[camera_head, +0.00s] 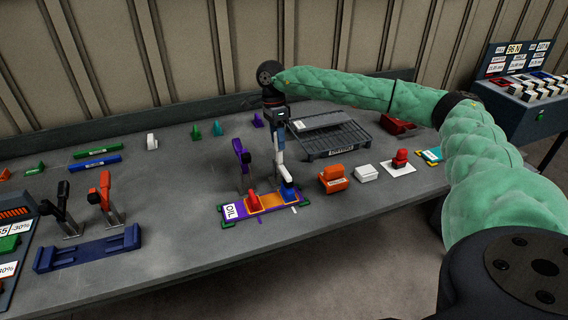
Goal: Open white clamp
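My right gripper (278,128) points down over the middle of the table, its green-sleeved arm reaching in from the right. Directly below it stands an upright white clamp (280,150), its lower part near a blue block (288,190). The fingertips are small and overlap the top of the clamp, so I cannot tell whether they touch it or are shut. A purple clamp (242,156) stands just to the left. In front lies a purple plate (233,211) labelled OIL, with an orange block (268,201) on it. My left gripper is not in view.
A dark grey tray (338,148) lies behind to the right. An orange block (333,179), a white block (366,173) and a red piece (400,160) stand right. A black clamp (62,206), a red clamp (106,195) and a navy fixture (87,250) are left.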

